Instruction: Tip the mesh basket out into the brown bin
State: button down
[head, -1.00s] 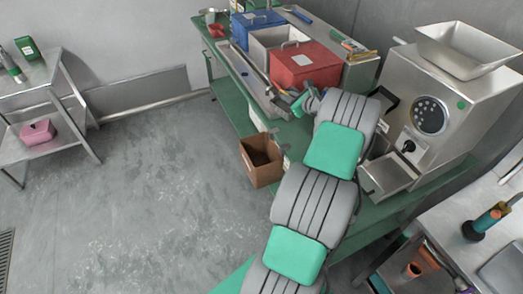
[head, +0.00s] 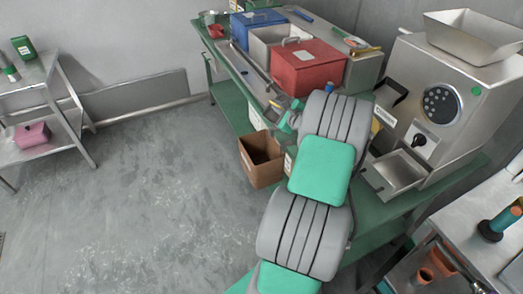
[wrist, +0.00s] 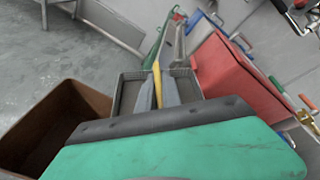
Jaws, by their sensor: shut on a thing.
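The brown bin (head: 262,172) is an open-topped box at the left edge of the green bench, and it also shows at the lower left in the wrist view (wrist: 92,97). In the wrist view my gripper (wrist: 157,84) is shut on a yellow handle. The mesh basket (wrist: 127,92), a grey rectangular box, is around and below the fingers, just right of and beyond the bin. It looks roughly upright. Its contents cannot be made out. In the head view my arm hides most of the gripper and basket.
A red lidded box (head: 304,72), a blue box (head: 258,22) and a grey open box stand on the green bench behind. The steel grinder (head: 445,105) with its hopper and front tray (head: 398,172) is to the right. The floor left of the bin is clear.

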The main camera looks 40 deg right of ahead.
jog(key=shift+a+f+n+b, duration=0.15)
jog(key=shift+a+f+b, duration=0.1)
jog(key=shift+f+b, duration=0.25)
jog(key=shift+a+f+n+b, duration=0.15)
jog(key=shift+a+f+b, duration=0.05)
jog(key=shift+f+b, duration=0.3)
jog(key=shift+a+r+n+t+h+b, duration=0.3)
jog(key=shift+a+n+t+h+b, duration=0.15)
jog(key=shift+a+n+b, duration=0.45)
